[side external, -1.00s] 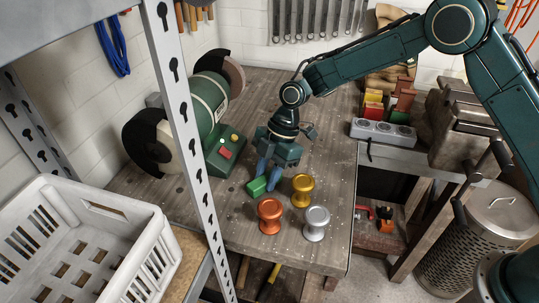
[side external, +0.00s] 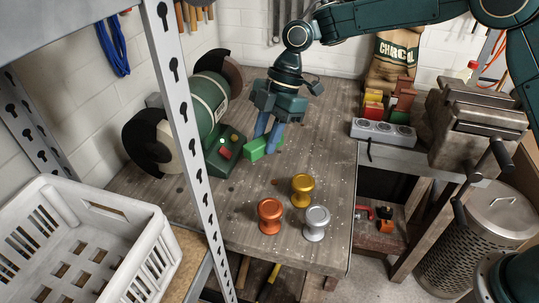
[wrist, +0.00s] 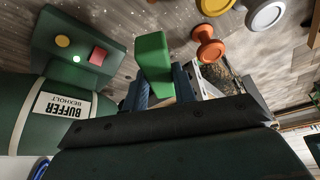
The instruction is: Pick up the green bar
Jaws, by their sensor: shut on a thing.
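The green bar (side external: 256,149) is a small block held between the blue fingers of my gripper (side external: 268,148). My gripper is shut on it and holds it above the bench, close to the right side of the buffer's control box. In the wrist view the green bar (wrist: 153,60) sticks out beyond the fingers (wrist: 160,90). Its gripped end is partly hidden by the fingers.
The bench buffer (side external: 208,105) with its control box (side external: 227,150) stands left of my gripper. Copper (side external: 270,216), gold (side external: 302,190) and silver (side external: 316,221) spool-shaped pieces stand near the front. The middle bench is clear.

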